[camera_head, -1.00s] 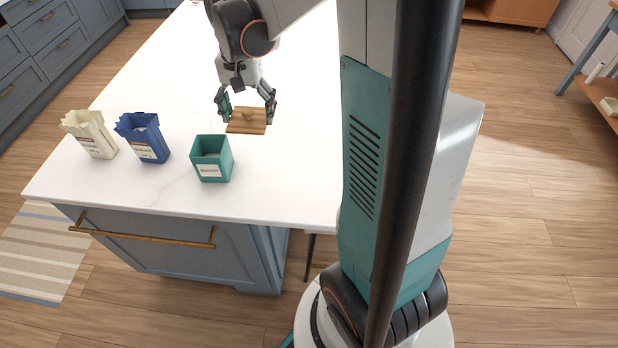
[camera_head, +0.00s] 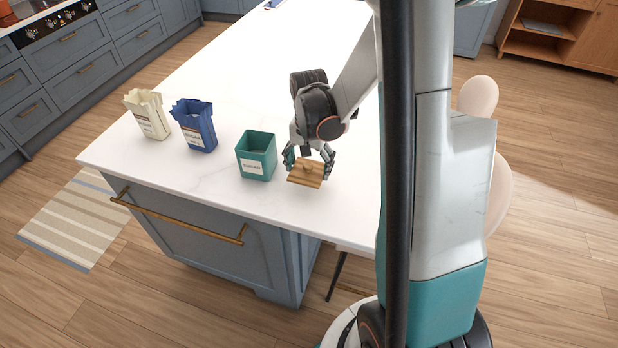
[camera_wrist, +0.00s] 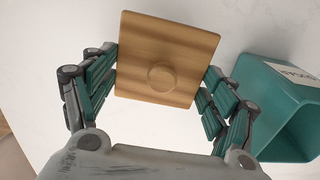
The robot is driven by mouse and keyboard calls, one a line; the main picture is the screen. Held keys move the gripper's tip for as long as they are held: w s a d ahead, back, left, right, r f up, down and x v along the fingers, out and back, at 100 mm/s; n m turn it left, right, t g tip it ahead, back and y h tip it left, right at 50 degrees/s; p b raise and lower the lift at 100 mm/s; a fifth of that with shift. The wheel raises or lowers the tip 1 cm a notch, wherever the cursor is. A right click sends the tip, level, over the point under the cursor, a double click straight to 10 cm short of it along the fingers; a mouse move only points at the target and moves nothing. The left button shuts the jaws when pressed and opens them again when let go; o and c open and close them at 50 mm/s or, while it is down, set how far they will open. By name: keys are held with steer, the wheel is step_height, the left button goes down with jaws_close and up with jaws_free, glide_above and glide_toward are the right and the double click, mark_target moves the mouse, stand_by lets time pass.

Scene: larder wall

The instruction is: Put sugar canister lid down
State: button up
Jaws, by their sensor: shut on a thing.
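The sugar canister lid (camera_head: 313,181) is a square wooden plate with a round knob. My gripper (camera_head: 309,166) is shut on it, with a finger at each of two opposite edges. In the wrist view the lid (camera_wrist: 185,48) lies between the finger pads of my gripper (camera_wrist: 160,88), its knob facing the camera. The lid is over the white counter, right of the canister; I cannot tell whether it touches the surface. The teal canister (camera_head: 258,166) stands upright and open with a white label. It also shows at the right of the wrist view (camera_wrist: 270,82).
A blue bag (camera_head: 197,136) and a cream bag (camera_head: 148,122) stand left of the canister on the white counter (camera_head: 250,85). The counter's front edge is close in front of the lid. The counter behind is mostly clear.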

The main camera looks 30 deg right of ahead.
mark_target(309, 175)
steer(key=shift+f+b, duration=0.6)
steer(key=shift+f, duration=1.55)
steer(key=shift+f, duration=0.2)
steer(key=o, duration=1.1)
steer(key=shift+c, duration=0.2)
steer(key=shift+r, duration=0.15)
step_height(309, 175, up, 12)
steer(key=p, duration=0.3)
